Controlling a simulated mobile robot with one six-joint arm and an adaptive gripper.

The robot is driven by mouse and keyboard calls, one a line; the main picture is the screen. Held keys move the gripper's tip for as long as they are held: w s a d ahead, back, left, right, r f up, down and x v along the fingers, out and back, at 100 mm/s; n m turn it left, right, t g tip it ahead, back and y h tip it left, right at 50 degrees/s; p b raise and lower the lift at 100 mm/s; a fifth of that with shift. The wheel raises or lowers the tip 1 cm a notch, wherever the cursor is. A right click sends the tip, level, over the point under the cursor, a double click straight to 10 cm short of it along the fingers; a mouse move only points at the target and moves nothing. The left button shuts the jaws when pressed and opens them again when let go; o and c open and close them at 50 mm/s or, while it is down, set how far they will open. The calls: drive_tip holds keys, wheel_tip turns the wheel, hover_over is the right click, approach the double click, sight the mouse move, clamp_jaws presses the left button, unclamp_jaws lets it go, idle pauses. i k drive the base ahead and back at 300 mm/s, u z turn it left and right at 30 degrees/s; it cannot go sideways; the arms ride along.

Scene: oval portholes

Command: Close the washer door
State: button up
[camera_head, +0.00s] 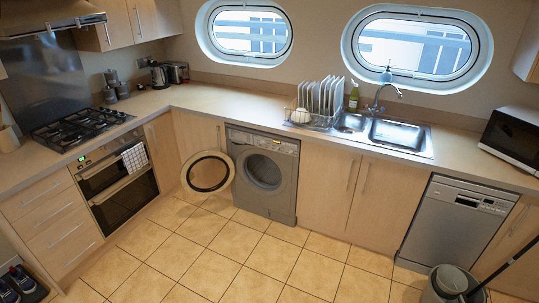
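The grey washer (264,180) stands under the counter in the middle of the back run of cabinets. Its round door (208,173), with a white rim and a dark ring around the glass, hangs wide open. It is swung out to the left on its left side, in front of the corner cabinets. The round drum opening (264,171) is uncovered. My gripper is not in view.
Tiled floor (235,243) in front of the washer is clear. A built-in oven (119,182) is at left, a dishwasher (456,222) at right. A grey bucket (447,283) with a dark pole stands at lower right; shoes (20,282) lie at lower left.

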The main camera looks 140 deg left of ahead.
sight(186, 176)
drive_tip(key=z, duration=0.05)
drive_tip(key=k, duration=1.35)
drive_tip(key=u, duration=1.8)
drive_tip(key=k, duration=0.2)
drive_tip(key=u, duration=2.15)
